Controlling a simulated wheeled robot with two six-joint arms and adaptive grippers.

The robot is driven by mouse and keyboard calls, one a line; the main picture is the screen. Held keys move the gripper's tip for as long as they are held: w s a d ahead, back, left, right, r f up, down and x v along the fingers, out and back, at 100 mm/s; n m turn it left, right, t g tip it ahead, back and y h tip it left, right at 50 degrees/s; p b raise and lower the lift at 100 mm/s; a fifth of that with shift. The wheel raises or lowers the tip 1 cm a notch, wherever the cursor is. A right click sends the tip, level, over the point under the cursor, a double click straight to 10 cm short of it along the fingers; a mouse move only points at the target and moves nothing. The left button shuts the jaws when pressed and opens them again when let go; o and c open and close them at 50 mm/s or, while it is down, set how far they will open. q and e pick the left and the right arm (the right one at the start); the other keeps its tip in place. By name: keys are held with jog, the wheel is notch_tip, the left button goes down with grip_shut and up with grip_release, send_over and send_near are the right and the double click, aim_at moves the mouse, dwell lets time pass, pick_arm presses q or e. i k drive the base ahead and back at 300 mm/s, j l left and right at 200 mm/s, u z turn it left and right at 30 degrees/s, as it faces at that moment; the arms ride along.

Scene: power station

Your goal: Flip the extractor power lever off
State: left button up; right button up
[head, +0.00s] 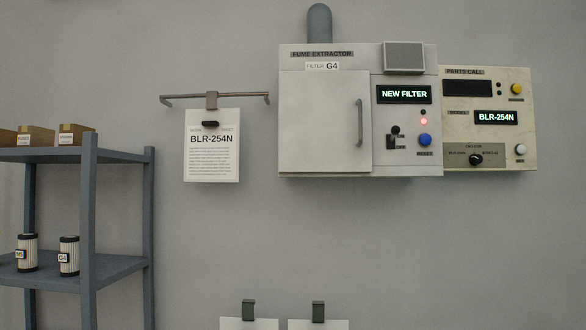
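The fume extractor (325,130) is a pale wall-mounted box labelled FUME EXTRACTOR, with a tag reading FILTER G4. Its door on the left has a vertical grey handle and looks closed. Its display (404,94) reads NEW FILTER, and a red light (423,121) glows below it. A small lever with a dark knob (395,130) sits on the panel, left of a blue button (424,140). The lever's knob appears to be at the upper end; its labels are too small to read. Neither of my grippers is in view.
A PARTS CALL panel (520,125) adjoins the extractor on the right, showing BLR-254N. A sheet (212,165) hangs from a wall bracket. A grey shelf (110,155) at left holds boxes and two filter cartridges (69,256). Two clipped papers hang low on the wall.

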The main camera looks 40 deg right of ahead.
aim_at(394, 130)
jog(key=z, duration=1.9)
